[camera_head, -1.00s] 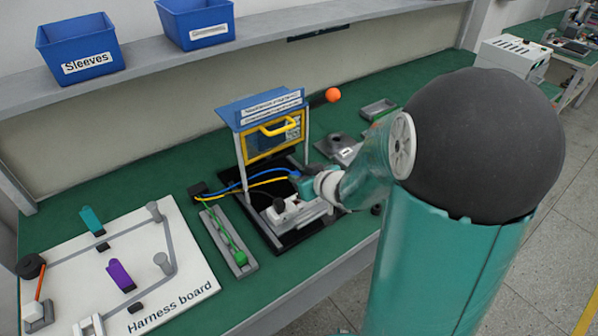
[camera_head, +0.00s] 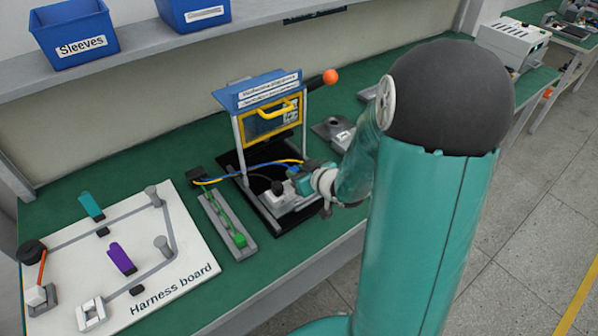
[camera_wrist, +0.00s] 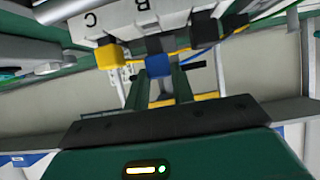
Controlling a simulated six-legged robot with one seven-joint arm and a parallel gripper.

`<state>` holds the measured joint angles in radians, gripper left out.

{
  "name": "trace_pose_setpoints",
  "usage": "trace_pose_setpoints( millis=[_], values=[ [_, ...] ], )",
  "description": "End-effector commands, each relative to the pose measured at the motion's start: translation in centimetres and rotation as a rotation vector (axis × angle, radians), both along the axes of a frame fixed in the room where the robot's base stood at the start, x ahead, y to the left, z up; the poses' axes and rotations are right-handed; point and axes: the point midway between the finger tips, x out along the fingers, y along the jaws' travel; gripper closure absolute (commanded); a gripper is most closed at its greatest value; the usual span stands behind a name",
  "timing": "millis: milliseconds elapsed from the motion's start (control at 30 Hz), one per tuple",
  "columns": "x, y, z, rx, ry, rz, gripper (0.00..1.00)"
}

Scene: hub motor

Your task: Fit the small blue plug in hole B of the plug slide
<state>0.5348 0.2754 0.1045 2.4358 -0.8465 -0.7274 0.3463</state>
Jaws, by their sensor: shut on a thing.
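In the wrist view, the small blue plug (camera_wrist: 158,66) sits between the tips of my gripper (camera_wrist: 165,78), whose two green fingers are shut on it. The pale plug slide (camera_wrist: 128,30) lies just beyond, marked B and C. The blue plug is at its edge under the letter B; how deep it sits in hole B, if at all, I cannot tell. A yellow plug (camera_wrist: 110,56) is at the edge under C. In the head view, my gripper (camera_head: 301,182) is low beside the light slide (camera_head: 278,198) under the yellow-framed fixture; the held plug is too small to make out.
A fixture with a yellow frame (camera_head: 271,119) and an orange-knobbed lever (camera_head: 330,77) stands over the slide. Blue and yellow cables run left from it. A grey channel with a green cable (camera_head: 229,226) and the harness board (camera_head: 190,262) lie to the left.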

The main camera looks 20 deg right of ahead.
Motion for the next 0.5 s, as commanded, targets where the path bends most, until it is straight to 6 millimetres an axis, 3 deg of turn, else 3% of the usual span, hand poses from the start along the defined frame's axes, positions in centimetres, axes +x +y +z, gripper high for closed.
trace_pose_setpoints(
  millis=[500],
  values=[
    [-0.06,0.0,-0.55,0.0,0.0,0.0,0.97]
  ],
)
